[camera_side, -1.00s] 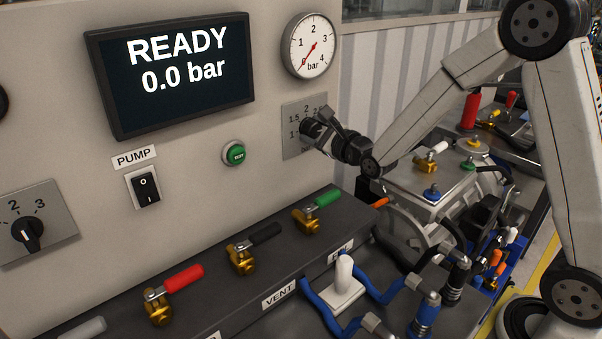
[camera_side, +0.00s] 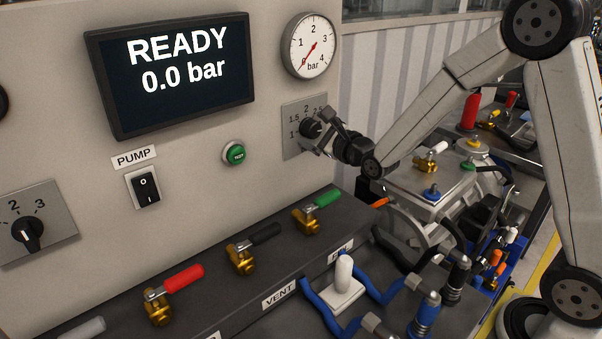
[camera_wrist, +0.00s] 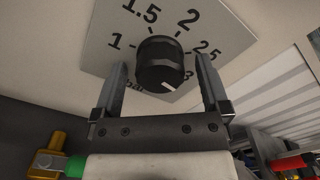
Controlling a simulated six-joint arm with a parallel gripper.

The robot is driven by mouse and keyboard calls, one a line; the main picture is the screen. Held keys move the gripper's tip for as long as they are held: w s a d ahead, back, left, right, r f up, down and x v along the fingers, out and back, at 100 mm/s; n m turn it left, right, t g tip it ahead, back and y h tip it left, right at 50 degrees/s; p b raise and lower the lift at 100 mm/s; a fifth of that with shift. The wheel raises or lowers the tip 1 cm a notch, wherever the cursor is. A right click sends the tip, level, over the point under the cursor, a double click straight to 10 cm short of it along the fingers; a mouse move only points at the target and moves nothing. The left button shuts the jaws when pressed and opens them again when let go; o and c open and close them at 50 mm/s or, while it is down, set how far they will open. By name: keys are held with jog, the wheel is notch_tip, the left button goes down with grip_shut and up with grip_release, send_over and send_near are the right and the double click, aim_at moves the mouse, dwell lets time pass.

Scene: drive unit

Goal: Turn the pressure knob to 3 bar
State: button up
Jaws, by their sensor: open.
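The black ridged pressure knob (camera_wrist: 160,62) sits on its grey dial plate (camera_wrist: 105,30) in the wrist view, with marks 1, 1.5, 2, 2.5 and 3 around it. A white line on the knob's front face lies toward its lower right, on the side of the 3. My gripper (camera_wrist: 161,72) is open, one finger on each side of the knob, with visible gaps. In the side view the knob (camera_side: 309,128) stands out from the panel and my gripper (camera_side: 326,138) is just in front of it. The gauge (camera_side: 311,46) needle points near 0.
The screen (camera_side: 180,75) reads READY, 0.0 bar. A green button (camera_side: 235,154) and the black pump switch (camera_side: 146,187) are left of the dial. Brass valves with green (camera_side: 327,198), black and red handles stand on the ledge below.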

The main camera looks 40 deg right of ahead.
jog(key=s, duration=0.7)
jog(key=shift+s, duration=0.25)
jog(key=shift+f, duration=0.1)
jog(key=s+a+f+n+g, duration=0.1)
jog(key=s+f+n+g, duration=0.5)
jog(key=n, duration=0.8)
jog(key=s+a+f+n+g, duration=0.2)
jog(key=s+f+n+g, duration=0.4)
jog(key=n, duration=0.8)
jog(key=s+g, duration=0.3)
jog(key=s, duration=0.2)
jog(key=shift+s+f, duration=0.25)
jog(key=shift+s, duration=0.15)
